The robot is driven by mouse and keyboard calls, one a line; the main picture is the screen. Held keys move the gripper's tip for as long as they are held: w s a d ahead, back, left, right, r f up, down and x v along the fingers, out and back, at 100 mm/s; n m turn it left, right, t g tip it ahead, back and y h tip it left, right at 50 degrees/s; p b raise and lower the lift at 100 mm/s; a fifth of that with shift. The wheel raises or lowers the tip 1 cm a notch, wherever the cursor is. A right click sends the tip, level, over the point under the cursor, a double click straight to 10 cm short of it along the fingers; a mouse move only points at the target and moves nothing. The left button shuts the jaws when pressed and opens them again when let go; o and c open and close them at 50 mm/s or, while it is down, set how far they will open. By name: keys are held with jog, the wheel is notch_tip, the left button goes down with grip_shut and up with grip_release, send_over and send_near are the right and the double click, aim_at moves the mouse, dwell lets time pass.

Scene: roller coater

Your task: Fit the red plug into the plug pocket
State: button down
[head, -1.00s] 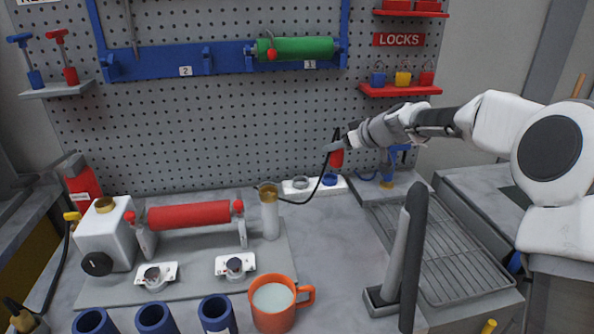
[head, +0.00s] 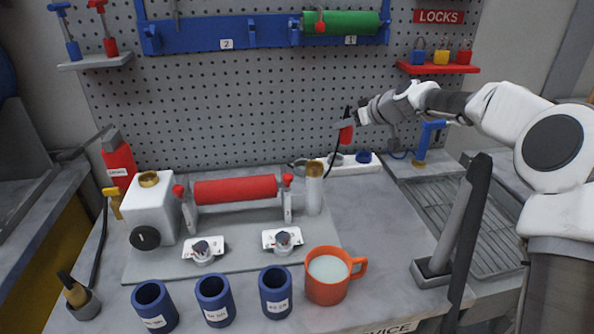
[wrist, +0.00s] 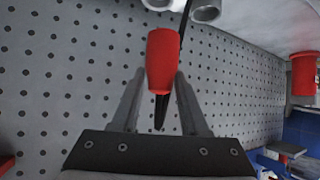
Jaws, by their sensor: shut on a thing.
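My gripper (head: 360,117) is shut on the red plug (head: 346,131) and holds it in the air in front of the pegboard. In the wrist view the red plug (wrist: 165,62) sits between the two fingers (wrist: 160,100), with a black end toward my palm. A black cable (head: 328,166) hangs from it in the head view. A white strip (head: 349,168) behind the bench plate has a grey round socket (head: 335,159) and a blue round one (head: 363,157). The plug is above the strip, apart from it. I cannot tell which socket is the plug pocket.
A brass-topped cylinder (head: 314,190) stands left of the strip, beside the red roller (head: 235,189). An orange mug (head: 327,275) and several blue cups (head: 275,292) stand in front. The bench between mug and strip is clear.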

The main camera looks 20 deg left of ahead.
jog(key=a+f, duration=0.2)
jog(key=a, duration=0.2)
jog(key=a+f, duration=0.2)
jog(key=a, duration=0.1)
jog(key=a+f, duration=0.3)
jog(key=a, duration=0.1)
jog(key=shift+s+a+f, duration=0.1)
jog(key=shift+s+a, duration=0.1)
jog(key=shift+a, duration=0.15)
jog(key=shift+f, duration=1.9)
jog(key=shift+f+b, duration=0.2)
jog(key=shift+b, duration=0.1)
jog(key=shift+c, duration=2.1)
grip_release()
